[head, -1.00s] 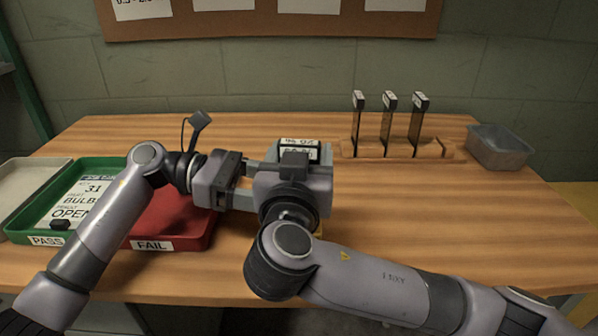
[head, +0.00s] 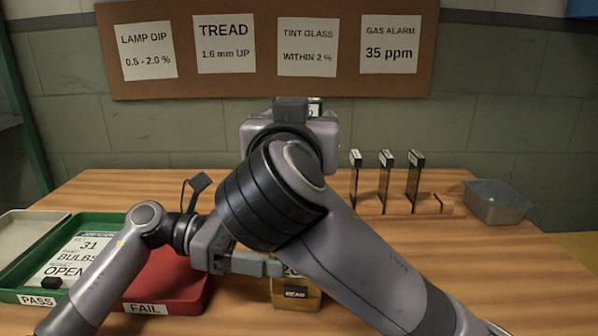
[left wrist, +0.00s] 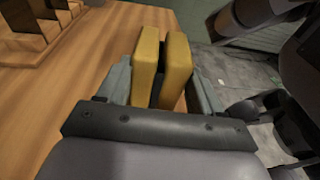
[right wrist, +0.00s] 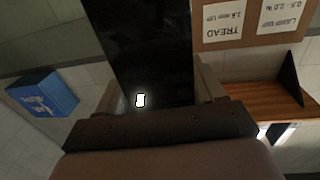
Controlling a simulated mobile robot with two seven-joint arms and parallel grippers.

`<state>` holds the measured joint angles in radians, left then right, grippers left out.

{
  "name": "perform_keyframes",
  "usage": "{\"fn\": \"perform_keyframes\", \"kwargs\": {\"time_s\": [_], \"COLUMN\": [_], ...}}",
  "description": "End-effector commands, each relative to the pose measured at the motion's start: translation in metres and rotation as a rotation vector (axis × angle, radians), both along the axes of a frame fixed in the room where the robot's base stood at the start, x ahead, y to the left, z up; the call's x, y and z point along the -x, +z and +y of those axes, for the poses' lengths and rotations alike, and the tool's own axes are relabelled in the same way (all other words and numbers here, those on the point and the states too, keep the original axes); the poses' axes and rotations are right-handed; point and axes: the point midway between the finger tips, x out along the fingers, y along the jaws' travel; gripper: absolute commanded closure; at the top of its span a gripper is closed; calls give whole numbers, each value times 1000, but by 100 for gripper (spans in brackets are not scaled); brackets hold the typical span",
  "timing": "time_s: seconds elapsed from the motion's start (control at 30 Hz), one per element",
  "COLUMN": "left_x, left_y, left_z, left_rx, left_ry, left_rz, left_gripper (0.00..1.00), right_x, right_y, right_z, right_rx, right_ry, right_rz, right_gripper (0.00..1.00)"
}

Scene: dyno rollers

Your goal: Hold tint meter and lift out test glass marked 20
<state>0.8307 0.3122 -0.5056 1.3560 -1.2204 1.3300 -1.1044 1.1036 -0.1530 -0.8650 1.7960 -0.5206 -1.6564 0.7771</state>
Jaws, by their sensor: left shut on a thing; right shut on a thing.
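The yellow tint meter (head: 312,301) stands on the bench in the head view, partly behind my right arm. My left gripper (head: 272,266) is shut on it. The left wrist view shows its two yellow halves (left wrist: 146,62) with a dark gap between them, between the jaws. My right gripper (head: 290,120) is raised high above the meter, in front of the wall. It is shut on a dark test glass (right wrist: 140,45), which fills the middle of the right wrist view. In the head view only a bit of the glass's label (head: 315,106) shows; its mark is unreadable.
A wooden rack (head: 400,208) with three dark upright glasses (head: 386,178) stands at the back right, beside a grey metal bin (head: 497,203). A red FAIL tray (head: 165,290) and green PASS tray (head: 95,222) lie left. A board with notices (head: 270,85) hangs behind.

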Motion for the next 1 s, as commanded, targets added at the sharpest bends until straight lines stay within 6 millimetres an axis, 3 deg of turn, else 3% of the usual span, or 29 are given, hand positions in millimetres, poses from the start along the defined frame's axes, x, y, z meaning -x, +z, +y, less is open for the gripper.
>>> {"fn": "perform_keyframes", "kwargs": {"time_s": [0.1,0.2,0.57,0.6,0.67,1.0], "left_x": [0,0,0,0,0,0], "left_y": [-3,-3,-2,-2,-2,0], "left_z": [0,0,0,0,0,2], "left_rx": [-5,-5,-5,-5,-4,-2], "left_ry": [-1,-1,-1,-1,-1,0], "left_rz": [3,3,3,3,3,1], "left_gripper": [54,54,54,24,5,5], "right_x": [0,0,0,0,0,0], "right_y": [21,30,36,36,36,36], "right_z": [0,0,0,0,0,0], "right_rx": [-2,0,1,1,1,1], "right_ry": [1,0,-1,-1,-1,-1], "right_rz": [-2,0,0,0,0,0], "right_gripper": [65,65,65,65,65,65]}}
